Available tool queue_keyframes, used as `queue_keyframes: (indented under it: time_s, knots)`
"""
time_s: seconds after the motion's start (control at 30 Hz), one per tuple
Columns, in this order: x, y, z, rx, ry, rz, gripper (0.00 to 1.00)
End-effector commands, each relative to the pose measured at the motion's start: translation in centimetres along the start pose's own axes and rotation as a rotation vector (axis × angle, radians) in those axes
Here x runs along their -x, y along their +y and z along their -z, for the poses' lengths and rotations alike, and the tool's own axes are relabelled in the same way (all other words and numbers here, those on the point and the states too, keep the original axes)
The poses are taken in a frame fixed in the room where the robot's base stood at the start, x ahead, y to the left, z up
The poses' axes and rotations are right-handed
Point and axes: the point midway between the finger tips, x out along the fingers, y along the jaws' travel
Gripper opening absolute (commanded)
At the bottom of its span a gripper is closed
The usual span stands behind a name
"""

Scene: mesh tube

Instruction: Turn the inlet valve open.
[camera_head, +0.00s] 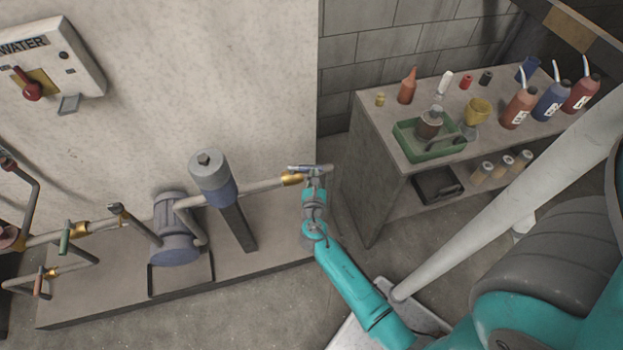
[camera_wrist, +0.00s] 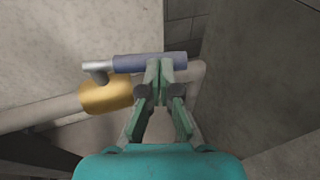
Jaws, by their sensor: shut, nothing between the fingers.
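A valve with a blue lever handle (camera_wrist: 133,62) and a brass body (camera_wrist: 106,95) sits on the grey pipe in the wrist view. The lever lies along the pipe's direction, roughly level. In the head view the brass body (camera_head: 292,179) is at the pipe's right part, and the blue handle (camera_head: 303,168) is just above it. My gripper (camera_wrist: 160,68) is shut with nothing between its fingers. Its fingertips are at the right half of the lever, overlapping it in view; I cannot tell whether they touch. In the head view my gripper (camera_head: 314,181) partly hides the pipe end.
A grey pump (camera_head: 177,232) and a cylinder on a post (camera_head: 213,180) stand left on the plinth. More pipes with a green-handled valve (camera_head: 65,237) are farther left. A water switch box (camera_head: 50,62) hangs on the wall. A bench (camera_head: 382,135) with bottles stands right.

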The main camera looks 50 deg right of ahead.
Motion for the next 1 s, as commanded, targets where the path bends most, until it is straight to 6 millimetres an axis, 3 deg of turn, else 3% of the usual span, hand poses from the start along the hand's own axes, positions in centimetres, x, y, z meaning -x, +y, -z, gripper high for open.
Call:
queue_keyframes:
  time_s: [0.4,1.0]
  knots:
    - [-1.4,-0.5,-0.2,0.000,0.001,0.002,0.00]
    - [-1.6,-0.5,-0.3,0.000,0.001,0.002,0.00]
